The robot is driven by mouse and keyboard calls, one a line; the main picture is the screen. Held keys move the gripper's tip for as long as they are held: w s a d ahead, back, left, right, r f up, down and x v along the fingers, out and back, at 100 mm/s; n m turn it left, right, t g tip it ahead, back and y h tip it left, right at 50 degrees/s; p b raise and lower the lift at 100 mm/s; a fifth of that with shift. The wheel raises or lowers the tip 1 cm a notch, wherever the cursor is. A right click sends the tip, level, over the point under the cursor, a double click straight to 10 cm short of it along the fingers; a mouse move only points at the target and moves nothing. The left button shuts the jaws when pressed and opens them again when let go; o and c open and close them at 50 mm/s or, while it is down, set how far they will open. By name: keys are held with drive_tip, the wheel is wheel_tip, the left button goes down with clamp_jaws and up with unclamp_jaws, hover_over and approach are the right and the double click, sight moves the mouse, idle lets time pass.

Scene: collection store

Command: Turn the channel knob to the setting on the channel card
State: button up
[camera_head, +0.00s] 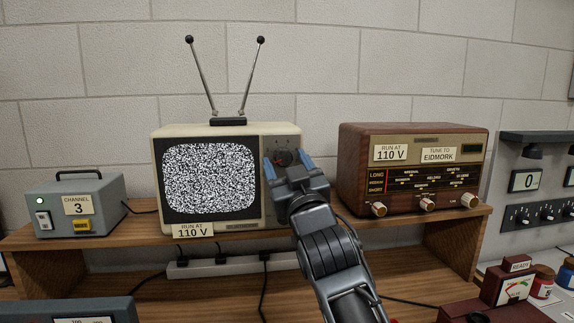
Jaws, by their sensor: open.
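The channel knob (284,157) is a dark round dial with a bit of red, on the right side panel of the cream television (228,225). The fingers of my gripper (287,165) are open and stand on either side of the knob in the picture; I cannot tell whether they touch it. The knob's pointer and markings are too small and partly hidden to read. The television screen (210,178) shows static. The channel card (77,205) reads "CHANNEL 3" and is on the front of a grey box (104,189) at left.
A wooden radio (357,163) stands close on the right, with cards "RUN AT 110 V" and "TUNE TO EIDMORK". A card "RUN AT 110 V" (193,230) hangs at the television's lower front. The wooden shelf (135,233) has a gap between box and television. Antennas (203,78) rise above.

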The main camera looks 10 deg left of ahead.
drive_tip(key=shift+c, duration=0.5)
drive_tip(key=c, duration=0.9)
drive_tip(key=shift+c, duration=0.2)
drive_tip(key=shift+a+f+m+b, duration=0.1)
drive_tip(key=shift+f+m+b, duration=0.15)
drive_tip(key=shift+b, duration=0.35)
drive_tip(key=shift+s+a+f+m+t+h+b, duration=0.15)
drive_tip(key=shift+m+t+h+b, duration=0.15)
drive_tip(key=shift+m+h+b, duration=0.65)
drive_tip(key=m+b, duration=0.2)
drive_tip(key=b, duration=0.3)
drive_tip(key=shift+f+m+t+h, duration=0.1)
drive_tip(key=shift+m+t+h, duration=0.2)
drive_tip(key=shift+h, duration=0.05)
drive_tip(key=m+h+b, duration=0.1)
drive_tip(key=m+b, duration=0.1)
drive_tip(key=b, duration=0.1)
drive_tip(key=m+h+b, duration=0.2)
drive_tip(key=m+b, duration=0.1)
drive_tip(key=shift+a+m+t, duration=0.2)
drive_tip(key=shift+m+t, duration=0.1)
drive_tip(key=shift+r+m+h+b, duration=0.2)
drive_tip(key=shift+m+h+b, duration=0.2)
drive_tip(key=shift+m+b, duration=0.3)
drive_tip(key=shift+r+m+h+b, duration=0.2)
drive_tip(key=shift+m+h+b, duration=0.2)
drive_tip(key=shift+m+b, duration=0.25)
drive_tip(key=shift+r, duration=0.1)
